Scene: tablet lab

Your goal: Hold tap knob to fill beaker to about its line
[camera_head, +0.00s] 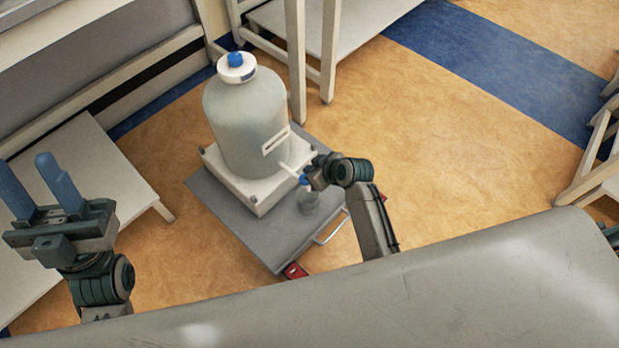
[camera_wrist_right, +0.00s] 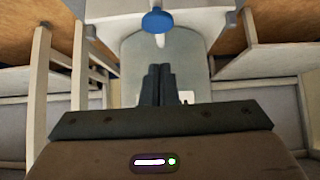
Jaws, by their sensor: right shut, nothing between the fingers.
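A large translucent carboy (camera_head: 240,130) with a blue-and-white cap stands on a white base (camera_head: 262,192). Its white tap (camera_head: 287,168) has a blue knob (camera_head: 304,180), which also shows in the right wrist view (camera_wrist_right: 158,22). A small clear beaker (camera_head: 308,203) sits below the tap; its water level and line are too small to tell. My right gripper (camera_head: 311,174) is at the knob, partly hidden by its own wrist. In its wrist view the fingers (camera_wrist_right: 160,72) are together and empty, pointing toward the knob. My left gripper (camera_head: 42,185) is open and empty, far left.
The base and beaker stand on a grey cart top (camera_head: 228,222) with a metal handle (camera_head: 331,229) at its front right. A white table (camera_head: 85,175) is at the left and a shelf frame (camera_head: 328,50) behind. Open floor (camera_head: 460,150) lies to the right.

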